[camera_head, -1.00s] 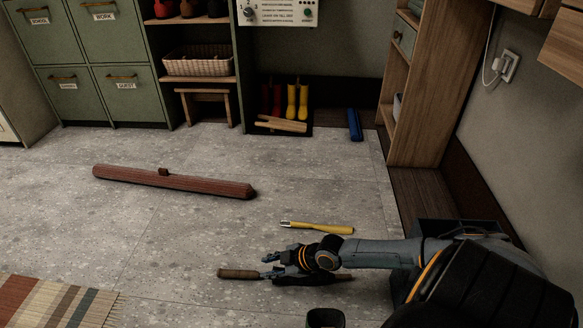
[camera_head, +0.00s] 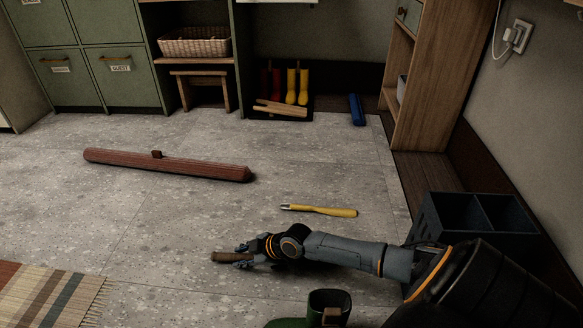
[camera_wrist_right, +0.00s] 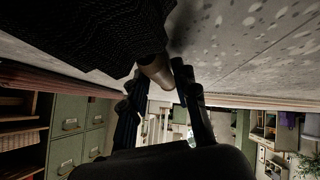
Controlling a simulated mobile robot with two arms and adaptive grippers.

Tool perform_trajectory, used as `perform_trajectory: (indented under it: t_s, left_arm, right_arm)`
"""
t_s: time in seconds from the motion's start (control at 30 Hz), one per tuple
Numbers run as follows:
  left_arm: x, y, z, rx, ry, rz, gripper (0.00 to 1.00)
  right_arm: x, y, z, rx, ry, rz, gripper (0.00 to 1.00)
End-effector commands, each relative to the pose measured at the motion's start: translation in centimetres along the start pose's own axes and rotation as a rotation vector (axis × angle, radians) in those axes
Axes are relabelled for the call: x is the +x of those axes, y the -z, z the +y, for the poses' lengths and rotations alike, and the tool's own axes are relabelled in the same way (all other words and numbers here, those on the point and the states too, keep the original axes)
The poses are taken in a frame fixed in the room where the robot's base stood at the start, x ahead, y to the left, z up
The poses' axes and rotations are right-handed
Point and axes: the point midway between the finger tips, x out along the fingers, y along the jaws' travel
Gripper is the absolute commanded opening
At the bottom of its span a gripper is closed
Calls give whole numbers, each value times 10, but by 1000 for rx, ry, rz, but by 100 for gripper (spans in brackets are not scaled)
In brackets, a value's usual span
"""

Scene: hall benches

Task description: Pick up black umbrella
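The black umbrella lies on the floor in the head view, where only its brown handle (camera_head: 232,257) shows plainly; my right arm hides the rest. My right gripper (camera_head: 246,252) is low at the floor, over the umbrella close behind the handle. In the right wrist view, the umbrella's black textured body (camera_wrist_right: 80,40) fills the upper left, and its brown handle end (camera_wrist_right: 156,70) shows between the fingertips of my right gripper (camera_wrist_right: 160,82). The fingers lie on either side of it; whether they press on it I cannot tell. My left gripper is not in view.
A yellow tool-like object (camera_head: 320,211) lies just beyond my right forearm. A long red-brown roll (camera_head: 168,165) lies farther left. A dark divided crate (camera_head: 470,225) and a green boot (camera_head: 300,320) are near my right arm. A striped rug (camera_head: 45,295) lies front left.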

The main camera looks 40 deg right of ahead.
Motion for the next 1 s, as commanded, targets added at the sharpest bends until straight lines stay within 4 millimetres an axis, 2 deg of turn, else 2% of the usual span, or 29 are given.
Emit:
perform_trajectory:
  t_s: [0.03,0.3,0.43,0.47,0.83,1.0]
  left_arm:
    - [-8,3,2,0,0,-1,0]
    - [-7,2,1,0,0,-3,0]
    - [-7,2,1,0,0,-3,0]
    - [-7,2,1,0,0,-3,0]
    - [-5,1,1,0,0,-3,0]
    - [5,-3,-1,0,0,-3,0]
  right_arm:
    - [8,-2,0,-1,-2,2,29]
    - [8,0,1,-1,0,-1,29]
    - [8,0,0,-1,0,-1,3]
    - [8,0,0,-1,0,-1,0]
    - [6,2,2,-2,-1,1,0]
    - [-2,11,6,-2,-2,1,0]
